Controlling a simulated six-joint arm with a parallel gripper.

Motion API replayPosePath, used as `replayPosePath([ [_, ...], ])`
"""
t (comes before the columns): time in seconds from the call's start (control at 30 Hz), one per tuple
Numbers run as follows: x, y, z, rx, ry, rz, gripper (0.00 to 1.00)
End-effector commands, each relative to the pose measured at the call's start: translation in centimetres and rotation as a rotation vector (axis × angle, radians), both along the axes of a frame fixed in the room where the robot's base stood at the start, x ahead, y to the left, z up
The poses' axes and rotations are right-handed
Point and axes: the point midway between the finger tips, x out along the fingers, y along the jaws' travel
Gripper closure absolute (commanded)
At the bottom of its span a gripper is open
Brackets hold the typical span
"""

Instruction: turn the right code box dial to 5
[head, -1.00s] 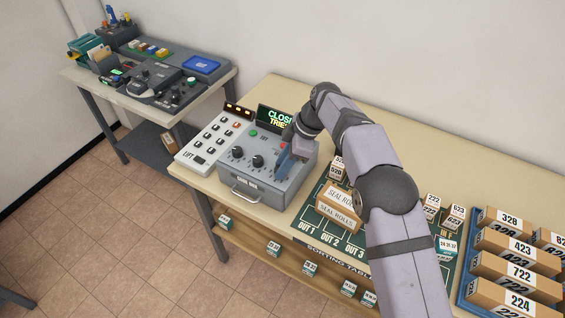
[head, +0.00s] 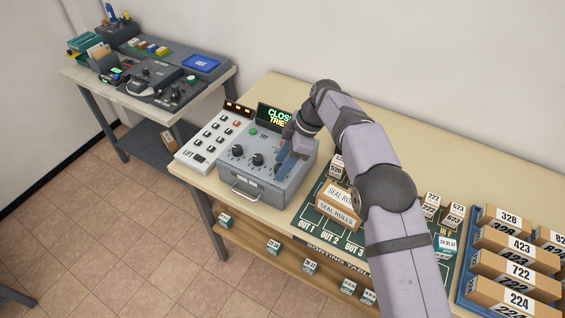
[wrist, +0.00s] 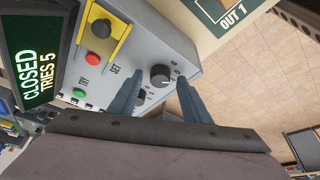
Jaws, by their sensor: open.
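The grey code box (head: 264,181) stands on the table, with a drawer handle at its front. In the head view its left dial (head: 237,152) and middle dial (head: 258,160) show, and my gripper covers the right one. In the wrist view the right dial (wrist: 160,75) is a dark round knob with a pale mark. My gripper (wrist: 161,82) is open, with one blue finger on each side of this dial; I cannot tell whether they touch it. Another dial is partly hidden behind the left finger. The display (wrist: 28,60) reads CLOSED, TRIES 5.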

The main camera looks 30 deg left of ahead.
Motion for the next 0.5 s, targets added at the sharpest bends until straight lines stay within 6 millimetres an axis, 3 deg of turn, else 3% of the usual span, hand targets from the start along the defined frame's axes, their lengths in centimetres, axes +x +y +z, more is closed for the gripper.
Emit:
replayPosePath([
  [0.5,1.3,-1.9,5.5,0.003,-0.004,-0.001,0.56],
])
